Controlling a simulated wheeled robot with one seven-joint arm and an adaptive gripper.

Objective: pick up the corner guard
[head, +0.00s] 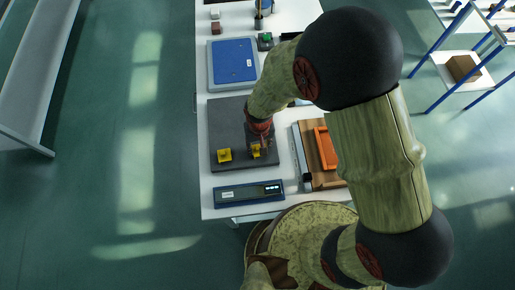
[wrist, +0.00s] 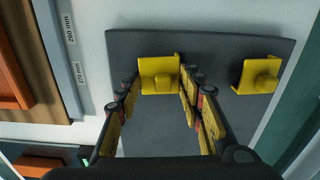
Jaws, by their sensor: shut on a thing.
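Two yellow corner guards show at the dark grey mat. One corner guard (head: 256,151) is between the fingers of my gripper (head: 261,146), and it also shows in the wrist view (wrist: 158,72). My gripper (wrist: 161,84) is shut on it, with a finger on each side. I cannot tell whether this guard touches the mat. The other corner guard (head: 225,155) sits on the mat to the left in the head view; in the wrist view it is on the right (wrist: 256,75), apart from the fingers.
The dark grey mat (head: 226,120) lies on a white table (head: 211,205). A dark device with a lit display (head: 248,193) lies at its near side. A blue panel (head: 234,60) lies beyond. An orange piece (head: 326,148) on a brown board is right of my gripper.

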